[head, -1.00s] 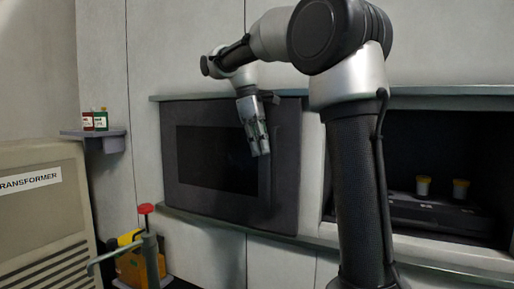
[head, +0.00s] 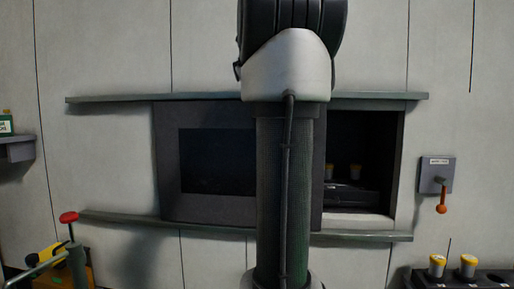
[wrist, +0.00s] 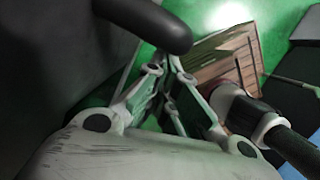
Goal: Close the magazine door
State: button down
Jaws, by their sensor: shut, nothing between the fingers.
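The dark magazine door (head: 205,115), with its black window, hangs between two rails in the head view. It covers the left and middle part of the opening; its right part is hidden behind my arm. The magazine opening (head: 380,140) still shows as a dark gap to the right of my arm. In the wrist view my gripper (wrist: 168,75) is shut and empty. A dark rounded bar (wrist: 145,22), apparently the door handle, lies right by the fingertips; I cannot tell whether they touch. A dark grey surface (wrist: 45,70), apparently the door, fills the left. The head view does not show my gripper.
The upper rail (head: 110,98) and lower rail (head: 130,219) run along the wall. Yellow-capped cups (head: 355,171) stand inside the opening. A switch with an orange lever (head: 441,190) is on the right wall. A red-knobbed post (head: 69,217) stands lower left, a cup rack (head: 485,278) lower right.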

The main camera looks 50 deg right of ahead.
jog(key=s+d, duration=0.8)
jog(key=s, duration=0.3)
jog(key=s+d, duration=0.8)
jog(key=s, duration=0.3)
jog(key=shift+s+d, duration=0.2)
jog(key=shift+s, duration=0.05)
